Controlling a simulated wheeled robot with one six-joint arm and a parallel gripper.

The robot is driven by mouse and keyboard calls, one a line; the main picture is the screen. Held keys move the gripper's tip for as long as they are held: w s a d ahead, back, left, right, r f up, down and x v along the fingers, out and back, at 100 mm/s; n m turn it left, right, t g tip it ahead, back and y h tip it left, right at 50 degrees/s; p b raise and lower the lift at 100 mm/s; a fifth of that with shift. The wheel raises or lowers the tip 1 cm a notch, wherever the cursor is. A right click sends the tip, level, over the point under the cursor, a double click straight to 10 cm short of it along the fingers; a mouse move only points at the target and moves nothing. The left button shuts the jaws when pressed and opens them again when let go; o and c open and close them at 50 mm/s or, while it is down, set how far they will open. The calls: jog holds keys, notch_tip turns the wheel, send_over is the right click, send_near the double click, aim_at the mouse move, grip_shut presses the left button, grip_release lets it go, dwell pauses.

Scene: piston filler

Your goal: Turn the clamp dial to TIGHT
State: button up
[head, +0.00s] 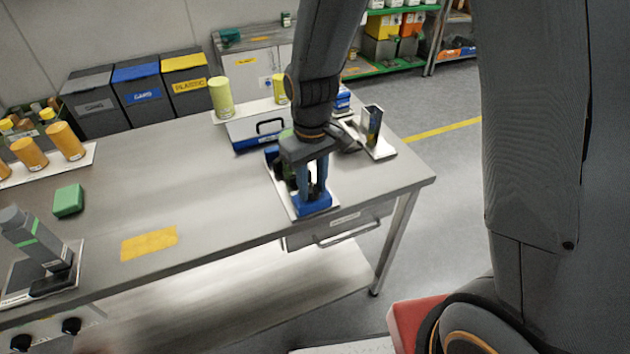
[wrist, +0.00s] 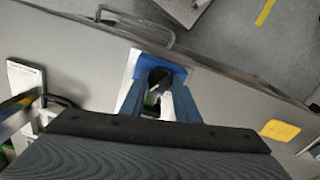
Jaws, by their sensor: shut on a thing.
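My gripper (head: 312,190) points down over a small fixture with a blue block (head: 313,205) on a white base plate (head: 281,186), near the table's front right edge. In the wrist view, the blue fingers (wrist: 160,105) reach to the blue block (wrist: 153,59), which surrounds a dark round opening. The fingers are closed on a pale piece (wrist: 167,104) there, mostly hidden by them. Two black dials (head: 71,326) (head: 20,342) sit on the table's front at lower left, away from my gripper. I cannot read TIGHT or tell which is the clamp dial.
A drawer handle (head: 348,233) juts out below the edge. A green block (head: 68,201) and a grey device (head: 35,238) stand left. The middle table is clear around a yellow mat (head: 149,243).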

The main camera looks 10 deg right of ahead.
aim_at(312, 189)
jog(key=shift+w+r+m+p, duration=0.1)
jog(key=shift+w+m+p, duration=0.1)
jog(key=shift+m, duration=0.35)
jog(key=shift+w+r+m+p, duration=0.1)
jog(key=shift+w+m+p, duration=0.1)
jog(key=shift+m, duration=0.35)
jog(key=o, duration=1)
jog(key=shift+f, duration=0.1)
jog(key=shift+o, duration=0.2)
jog(key=shift+s, duration=0.15)
jog(key=shift+s, duration=0.1)
jog(key=shift+r+b, duration=0.8)
jog(key=shift+r, duration=3.1)
